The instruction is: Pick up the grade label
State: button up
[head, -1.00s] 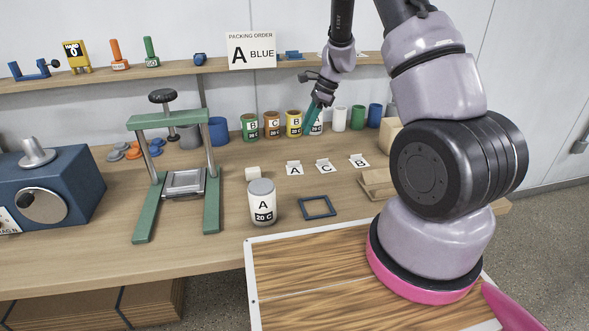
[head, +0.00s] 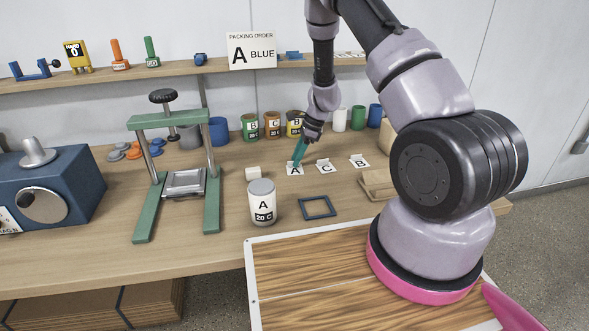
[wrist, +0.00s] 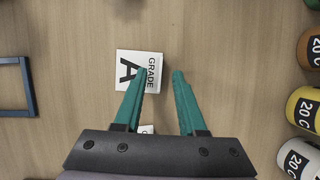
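The grade label A (head: 294,172) is a small white card on the table, leftmost of three label cards. In the wrist view the card (wrist: 127,70) reads "GRADE A". My gripper (head: 298,160) is just above it, pointing down, its teal fingers apart. In the wrist view my gripper (wrist: 160,76) is open with nothing held; its left finger overlaps the card's right part and its right finger is over bare wood. I cannot tell how far the fingertips are above the card. The packing order sign (head: 251,50) reads "A BLUE".
Label C (head: 326,166) and label B (head: 358,161) lie to the right. A white can (head: 262,203) marked A and a blue square frame (head: 317,207) are in front. Several coloured cans, including a green one (head: 249,128), line the back. A green press (head: 170,120) stands left.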

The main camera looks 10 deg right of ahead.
jog(key=shift+f, duration=0.2)
grip_shut()
